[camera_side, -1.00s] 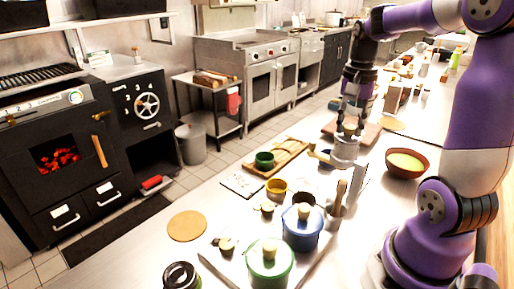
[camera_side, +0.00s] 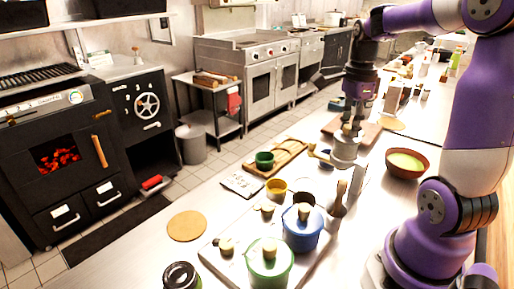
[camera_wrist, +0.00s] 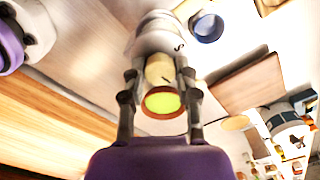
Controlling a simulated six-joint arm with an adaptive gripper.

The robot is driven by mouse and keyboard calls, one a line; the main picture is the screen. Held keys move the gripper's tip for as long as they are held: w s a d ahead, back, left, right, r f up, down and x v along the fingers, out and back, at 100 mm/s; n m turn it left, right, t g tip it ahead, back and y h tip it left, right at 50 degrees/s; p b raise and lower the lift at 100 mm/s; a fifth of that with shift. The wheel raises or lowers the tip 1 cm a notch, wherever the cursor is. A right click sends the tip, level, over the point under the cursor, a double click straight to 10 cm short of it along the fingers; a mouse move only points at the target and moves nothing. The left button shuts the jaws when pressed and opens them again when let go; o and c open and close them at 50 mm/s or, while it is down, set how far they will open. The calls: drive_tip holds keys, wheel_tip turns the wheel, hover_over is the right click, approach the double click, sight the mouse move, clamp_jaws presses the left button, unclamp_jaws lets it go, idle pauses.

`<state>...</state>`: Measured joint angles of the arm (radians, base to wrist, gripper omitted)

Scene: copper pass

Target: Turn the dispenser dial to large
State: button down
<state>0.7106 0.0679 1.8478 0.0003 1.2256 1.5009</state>
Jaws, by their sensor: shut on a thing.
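The dispenser is a pale grey cylinder (camera_side: 345,151) standing on the counter at centre right in the side view. It also shows in the wrist view (camera_wrist: 158,32), with a dark letter "S" on its rim. Its dial is a cream knob (camera_wrist: 159,68) on top, between my fingers. My gripper (camera_side: 350,129) points down over the dispenser and is shut on the dial, one finger on each side.
A brown bowl of green soup (camera_side: 407,163) stands right of the dispenser. A blue lidded pot (camera_side: 302,232) and a green lidded pot (camera_side: 268,268) stand in front. A utensil holder (camera_side: 337,208) is close by. A wooden board (camera_side: 290,157) lies to the left.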

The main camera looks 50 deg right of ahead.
sight(350, 126)
drive_tip(key=shift+f+m, duration=0.1)
drive_tip(key=shift+m, duration=0.7)
drive_tip(key=c, duration=0.6)
unclamp_jaws()
wheel_tip(350, 126, up, 12)
